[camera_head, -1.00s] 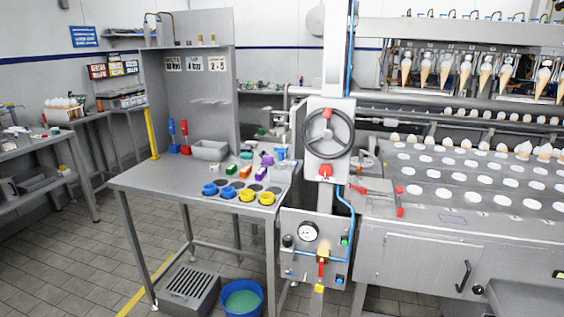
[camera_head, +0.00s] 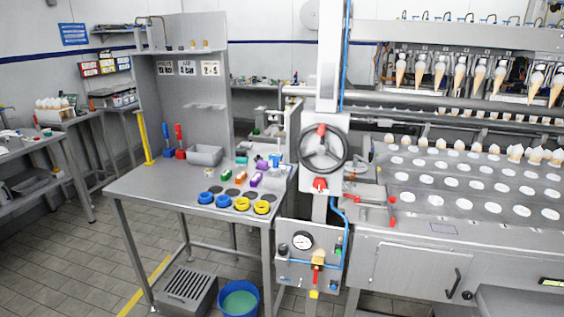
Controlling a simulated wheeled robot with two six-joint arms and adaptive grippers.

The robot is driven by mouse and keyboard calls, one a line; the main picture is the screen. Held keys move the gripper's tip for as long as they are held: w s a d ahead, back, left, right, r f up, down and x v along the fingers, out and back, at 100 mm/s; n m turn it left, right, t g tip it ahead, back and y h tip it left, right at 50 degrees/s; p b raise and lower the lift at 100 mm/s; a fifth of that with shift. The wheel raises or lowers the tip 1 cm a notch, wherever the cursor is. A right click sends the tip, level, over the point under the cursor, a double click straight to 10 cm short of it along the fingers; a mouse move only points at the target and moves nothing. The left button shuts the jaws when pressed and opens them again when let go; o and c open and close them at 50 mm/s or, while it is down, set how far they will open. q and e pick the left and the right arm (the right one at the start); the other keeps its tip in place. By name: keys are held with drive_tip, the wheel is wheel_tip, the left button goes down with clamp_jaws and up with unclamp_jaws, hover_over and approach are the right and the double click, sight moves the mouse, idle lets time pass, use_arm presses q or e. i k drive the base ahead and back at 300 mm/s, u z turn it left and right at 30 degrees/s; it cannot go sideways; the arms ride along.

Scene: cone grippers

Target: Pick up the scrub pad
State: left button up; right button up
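Several small coloured blocks lie on the steel table (camera_head: 150,187): a green one (camera_head: 226,176), an orange one (camera_head: 241,175) and a purple one (camera_head: 257,179). Another green piece (camera_head: 241,160) lies behind them. They are too small for me to tell which, if any, is the scrub pad. Neither of my grippers is in view.
Blue rings (camera_head: 206,198) and yellow rings (camera_head: 262,207) line the table's front edge. A grey bin (camera_head: 205,155) and red and blue brushes (camera_head: 180,141) stand behind. A handwheel (camera_head: 323,149) stands right of the table. A blue bucket (camera_head: 239,299) sits below.

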sight(262, 164)
drive_tip(key=i, duration=0.95)
